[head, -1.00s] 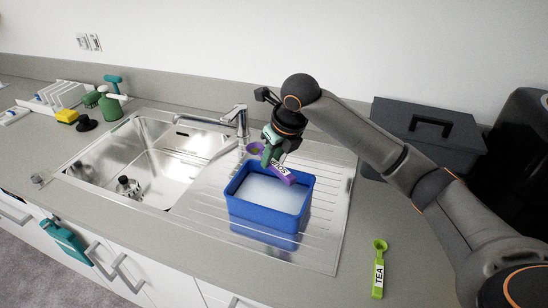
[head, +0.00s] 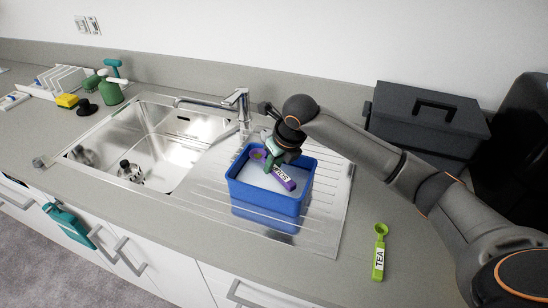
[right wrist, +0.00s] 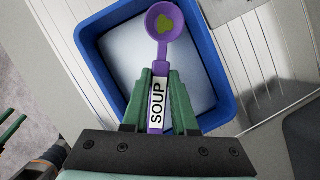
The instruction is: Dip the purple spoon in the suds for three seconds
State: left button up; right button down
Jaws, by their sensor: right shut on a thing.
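The purple spoon (head: 284,179) carries a SOUP label, and its bowl has a yellow-green patch inside. My right gripper (head: 270,167) is shut on its handle. In the right wrist view the purple spoon (right wrist: 163,28) points away from the gripper (right wrist: 160,88), its bowl over the blue tub's far part. The blue tub (head: 265,200) stands on the sink's drainer and holds whitish suds (head: 262,182). In the head view the spoon is low, within the tub's outline. I cannot tell whether it touches the suds.
A green TEA spoon (head: 380,252) lies on the counter to the right. A dark grey box (head: 425,120) stands behind my right arm. The sink basin (head: 150,150) and tap (head: 235,102) are left of the tub. A yellow sponge (head: 67,101) and green bottle (head: 109,93) stand far left.

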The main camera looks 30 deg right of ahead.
aim_at(276, 169)
jog(key=shift+f+b, duration=0.8)
jog(key=shift+f, duration=2.05)
jog(key=shift+f, duration=0.25)
dwell(1.7)
notch_tip(276, 169, up, 3)
jog(key=shift+f+p, duration=0.1)
jog(key=shift+p, duration=1.1)
jog(key=shift+r, duration=4.15)
